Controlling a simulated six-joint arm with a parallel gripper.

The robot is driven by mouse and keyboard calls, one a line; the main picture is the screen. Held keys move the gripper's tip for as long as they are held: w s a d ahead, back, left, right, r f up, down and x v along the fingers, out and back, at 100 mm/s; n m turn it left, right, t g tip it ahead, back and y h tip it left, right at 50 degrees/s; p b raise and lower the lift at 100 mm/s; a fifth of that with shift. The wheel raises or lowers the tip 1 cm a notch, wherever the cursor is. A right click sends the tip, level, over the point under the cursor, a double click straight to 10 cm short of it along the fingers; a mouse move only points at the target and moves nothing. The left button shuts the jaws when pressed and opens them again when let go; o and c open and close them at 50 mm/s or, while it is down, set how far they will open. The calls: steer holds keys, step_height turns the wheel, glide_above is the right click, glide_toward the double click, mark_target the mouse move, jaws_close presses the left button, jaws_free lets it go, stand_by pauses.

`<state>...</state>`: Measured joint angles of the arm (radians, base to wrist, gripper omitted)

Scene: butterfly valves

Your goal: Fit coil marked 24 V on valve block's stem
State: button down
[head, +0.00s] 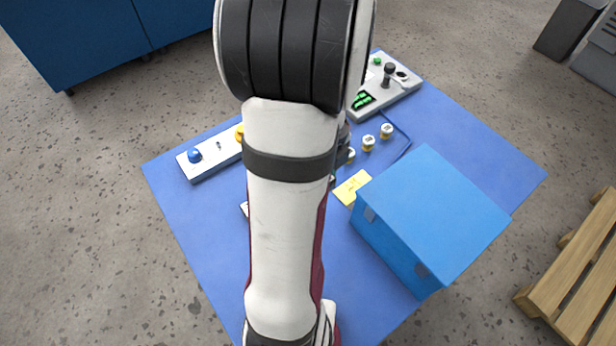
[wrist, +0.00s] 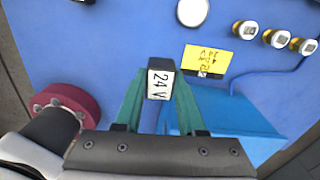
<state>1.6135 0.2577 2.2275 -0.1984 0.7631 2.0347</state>
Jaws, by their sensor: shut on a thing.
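In the wrist view my gripper (wrist: 160,92) has green fingers shut on a small dark coil (wrist: 159,84). The coil's white label reads 24 V and faces the camera. In the head view my arm hides the gripper and coil. I cannot make out the valve block or its stem for certain. A white panel (head: 200,167) at the left bears a blue knob, a small stem and a partly hidden yellow knob. A pale grey panel (head: 395,92) at the back carries a dark upright part and a green display.
A large blue box (head: 432,215) stands on the right of the blue mat (head: 480,150). A yellow note (head: 352,187) lies beside it. Three brass, white-topped pieces (wrist: 276,38) stand near a blue cord (wrist: 285,71). A white disc (wrist: 193,11) shows at the wrist view's top.

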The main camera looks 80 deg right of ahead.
steer(key=w+d+n, duration=0.3)
steer(key=w+d, duration=0.7)
steer(key=w, duration=0.1)
steer(key=w+n, duration=0.1)
steer(key=w, duration=0.4)
steer(key=w+d, duration=0.1)
steer(key=w, duration=0.5)
steer(key=w+d+n, duration=0.1)
steer(key=w, duration=0.5)
steer(key=shift+w+d+f+n, duration=0.2)
steer(key=shift+f+n, duration=0.1)
steer(key=shift+w+f, duration=0.2)
steer(key=shift+w, duration=0.05)
steer(key=shift+f, duration=1.6)
steer(key=shift+f, duration=0.2)
steer(key=shift+f, duration=0.65)
steer(key=shift+f, duration=0.15)
steer(key=shift+f, duration=0.45)
